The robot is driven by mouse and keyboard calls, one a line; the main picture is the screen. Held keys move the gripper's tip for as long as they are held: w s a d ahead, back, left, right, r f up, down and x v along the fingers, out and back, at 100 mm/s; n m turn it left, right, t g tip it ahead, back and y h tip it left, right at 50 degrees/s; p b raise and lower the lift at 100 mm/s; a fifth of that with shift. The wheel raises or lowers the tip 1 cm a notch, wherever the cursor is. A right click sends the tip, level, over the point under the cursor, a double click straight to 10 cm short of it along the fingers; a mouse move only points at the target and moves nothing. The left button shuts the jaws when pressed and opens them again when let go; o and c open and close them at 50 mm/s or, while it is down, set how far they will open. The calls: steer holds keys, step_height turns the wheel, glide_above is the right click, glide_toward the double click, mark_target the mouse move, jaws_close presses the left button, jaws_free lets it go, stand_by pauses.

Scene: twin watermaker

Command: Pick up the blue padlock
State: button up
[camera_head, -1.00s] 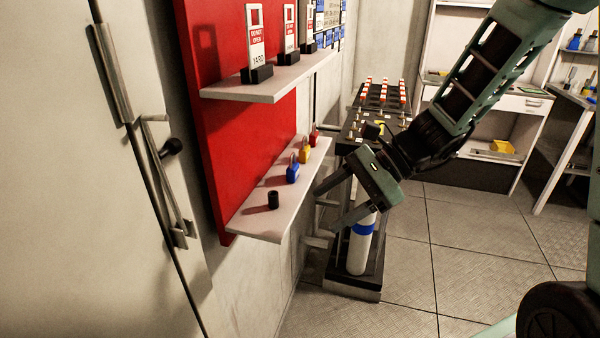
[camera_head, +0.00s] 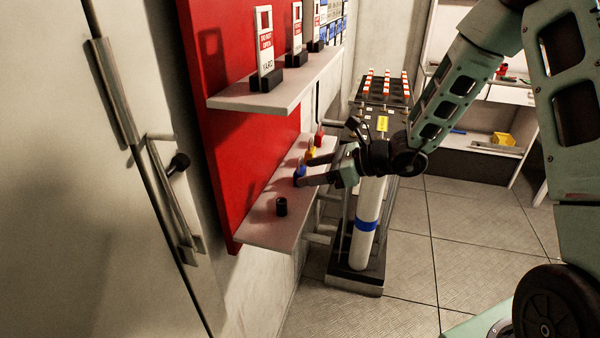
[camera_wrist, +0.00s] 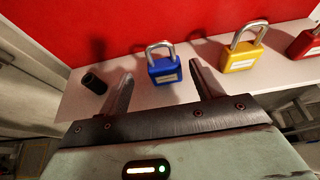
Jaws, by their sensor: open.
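The blue padlock (camera_wrist: 165,70) stands on the lower shelf with its silver shackle up and a pale label on its front. In the wrist view it is just beyond and between the fingertips of my gripper (camera_wrist: 160,76), which is open and empty. In the head view my gripper (camera_head: 304,172) reaches over the shelf's edge from the right, and its fingers partly hide the blue padlock (camera_head: 299,173). I cannot tell whether a finger touches the padlock.
On the lower shelf (camera_head: 262,227), a black cylinder (camera_wrist: 94,83) stands left of the blue padlock. A yellow padlock (camera_wrist: 241,57) and a red padlock (camera_wrist: 305,43) stand to its right. The upper shelf (camera_head: 240,100) holds upright tags. A red board (camera_head: 222,150) is behind.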

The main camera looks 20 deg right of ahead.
mark_target(292, 181)
steer(key=shift+w+p+x, duration=0.25)
steer(key=shift+p+x, duration=0.7)
steer(key=shift+x, duration=2)
steer(key=shift+d, duration=0.2)
steer(key=c, duration=1.1)
